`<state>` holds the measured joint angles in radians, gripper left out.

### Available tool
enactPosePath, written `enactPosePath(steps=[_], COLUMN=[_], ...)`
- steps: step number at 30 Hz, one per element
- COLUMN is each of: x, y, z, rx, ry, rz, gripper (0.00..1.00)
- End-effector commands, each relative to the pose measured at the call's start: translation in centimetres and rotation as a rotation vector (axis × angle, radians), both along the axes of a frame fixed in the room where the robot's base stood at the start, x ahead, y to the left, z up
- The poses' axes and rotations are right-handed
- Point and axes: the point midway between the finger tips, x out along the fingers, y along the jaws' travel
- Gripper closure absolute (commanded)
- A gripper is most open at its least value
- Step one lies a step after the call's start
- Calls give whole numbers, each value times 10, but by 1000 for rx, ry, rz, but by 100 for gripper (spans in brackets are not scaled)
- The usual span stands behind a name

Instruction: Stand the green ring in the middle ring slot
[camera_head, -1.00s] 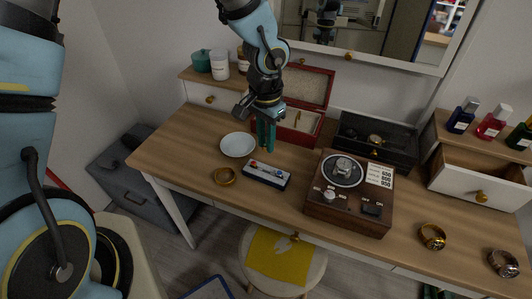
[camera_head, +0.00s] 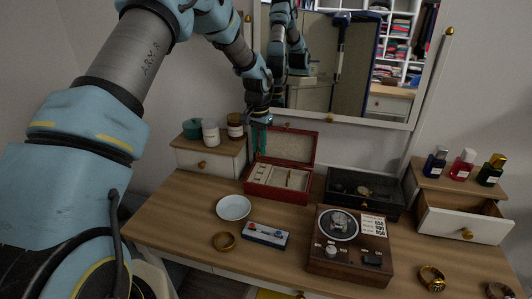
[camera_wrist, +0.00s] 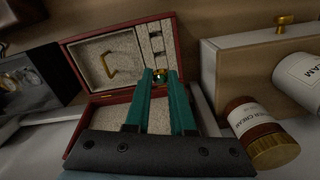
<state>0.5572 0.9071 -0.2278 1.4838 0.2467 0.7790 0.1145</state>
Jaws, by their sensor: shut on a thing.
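My gripper (camera_head: 259,150) is at the open red jewelry box (camera_head: 270,193), by the left end of its raised lid, and its teal fingers point down. In the wrist view, the fingertips (camera_wrist: 160,80) are shut on a small gold ring with a green stone (camera_wrist: 160,72). The fingers hide part of the ring, and I cannot see it in the head view. The box's cream tray has a column of ring slots (camera_wrist: 156,43) at one side, just beyond the fingertips in the wrist view. The ring looks apart from the slots, but its height is hard to judge.
A black watch case (camera_head: 340,202) stands right of the box. Jars (camera_head: 211,132) stand on the drawer unit at left.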

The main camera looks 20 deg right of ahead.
Motion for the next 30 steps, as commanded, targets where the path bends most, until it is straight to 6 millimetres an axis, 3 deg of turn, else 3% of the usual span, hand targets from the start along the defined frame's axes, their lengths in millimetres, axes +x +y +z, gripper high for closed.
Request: enactPosePath(steps=[14,30], x=[-1,-2], y=[0,0], z=[-8,-53], rx=[-1,-2], ry=[4,3], rz=[-4,-4], gripper=[100,100])
